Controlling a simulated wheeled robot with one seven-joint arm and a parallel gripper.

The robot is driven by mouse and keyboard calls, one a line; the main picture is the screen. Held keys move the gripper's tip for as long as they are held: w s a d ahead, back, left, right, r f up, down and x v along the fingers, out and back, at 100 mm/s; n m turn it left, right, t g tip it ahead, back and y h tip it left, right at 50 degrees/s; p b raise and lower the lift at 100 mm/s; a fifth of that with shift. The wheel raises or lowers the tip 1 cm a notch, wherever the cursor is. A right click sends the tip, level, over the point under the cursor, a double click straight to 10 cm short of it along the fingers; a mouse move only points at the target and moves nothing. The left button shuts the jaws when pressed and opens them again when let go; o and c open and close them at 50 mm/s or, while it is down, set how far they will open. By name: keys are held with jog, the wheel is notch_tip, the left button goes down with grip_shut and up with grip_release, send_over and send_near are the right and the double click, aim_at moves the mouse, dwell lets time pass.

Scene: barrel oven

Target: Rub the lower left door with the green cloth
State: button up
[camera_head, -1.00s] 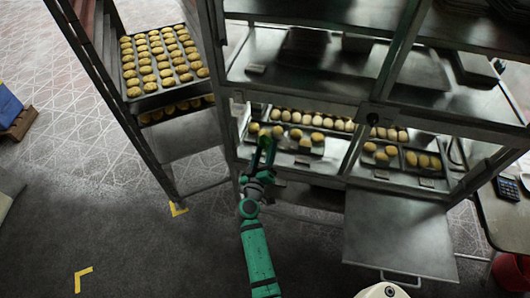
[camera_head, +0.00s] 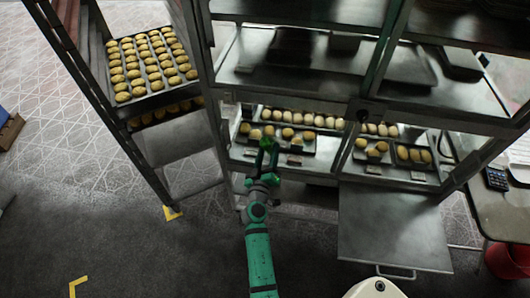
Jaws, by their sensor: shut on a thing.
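My gripper (camera_head: 264,158) is shut on a bright green piece, the green cloth (camera_head: 266,145), which shows small between the fingers. It is in front of the lower left section of the metal and glass cabinet (camera_head: 230,160). Several buns on trays (camera_head: 280,133) show behind it inside that section. I cannot make out a separate lower left door panel or whether the cloth touches it. My gripper partly hides the lower left front.
A metal panel (camera_head: 393,232) with a handle hangs out at the lower right of the cabinet. A rack with a bun tray (camera_head: 150,62) stands at the left. A table (camera_head: 480,205) and red bucket (camera_head: 508,262) are at the right.

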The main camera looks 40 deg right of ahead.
jog(key=shift+s+d, duration=1.35)
jog(key=shift+s, duration=0.05)
jog(key=shift+s+d, duration=0.6)
jog(key=shift+s, duration=0.2)
jog(key=shift+s+d, duration=0.6)
jog(key=shift+s, duration=0.15)
jog(key=shift+w, duration=0.15)
jog(key=shift+w+a, duration=0.25)
jog(key=shift+w, duration=0.1)
jog(key=shift+c, duration=0.3)
jog(key=shift+w+a, duration=1.1)
jog(key=shift+w, duration=0.1)
